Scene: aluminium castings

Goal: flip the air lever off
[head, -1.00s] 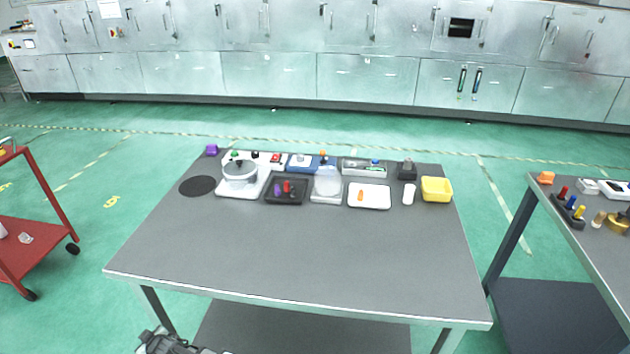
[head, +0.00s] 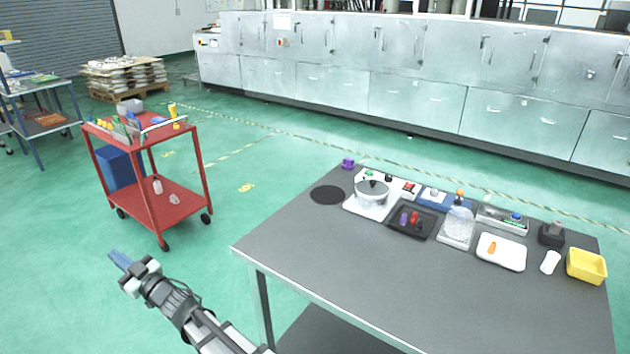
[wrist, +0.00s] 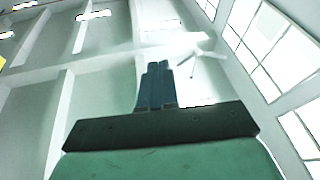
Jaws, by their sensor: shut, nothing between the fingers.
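My gripper (head: 121,259) is shut and empty, at the lower left of the head view, over the floor left of the grey table (head: 330,262). Its blue fingers lie together in the wrist view (wrist: 158,75), with only ceiling and windows beyond. No part is plainly an air lever at this size. Candidates are small fittings along the table's back edge: a red piece on a white base (head: 410,188), a blue unit (head: 434,197) and an upright orange-topped piece (head: 459,194). My gripper is far from all of them.
A red cart (head: 172,200) stands on the left. On the table are a round pot (head: 371,189), a black tray (head: 400,229), a white tray (head: 508,257) and a yellow bin (head: 587,266). The table's front part is clear.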

